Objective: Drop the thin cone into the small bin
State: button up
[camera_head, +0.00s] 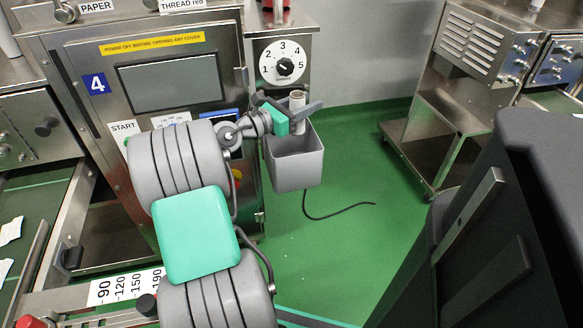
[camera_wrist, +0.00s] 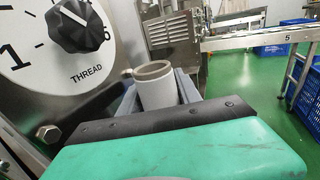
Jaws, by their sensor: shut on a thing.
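The thin cone (camera_head: 298,101) is pale grey-white with a brownish open top. It is upright between the fingers of my gripper (camera_head: 292,108), which is shut on it. The wrist view shows the cone (camera_wrist: 157,86) with grey fingers on both sides of it, beyond the black and teal gripper body. The small bin (camera_head: 294,168) is a grey open box on the machine's side, below the dial. The cone is over the back part of the bin's opening in the head view. I cannot tell whether its lower end is below the rim.
A dial (camera_head: 284,63) with numbers is on the steel panel close behind my gripper. The machine (camera_head: 165,85) with a screen stands to the left. A steel machine frame (camera_head: 450,130) stands to the right. The green floor between is open, with a black cable (camera_head: 335,215).

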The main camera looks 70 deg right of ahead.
jog(key=shift+s+f, duration=0.1)
jog(key=shift+f, duration=0.05)
jog(key=o, duration=1.4)
jog(key=shift+o, duration=0.2)
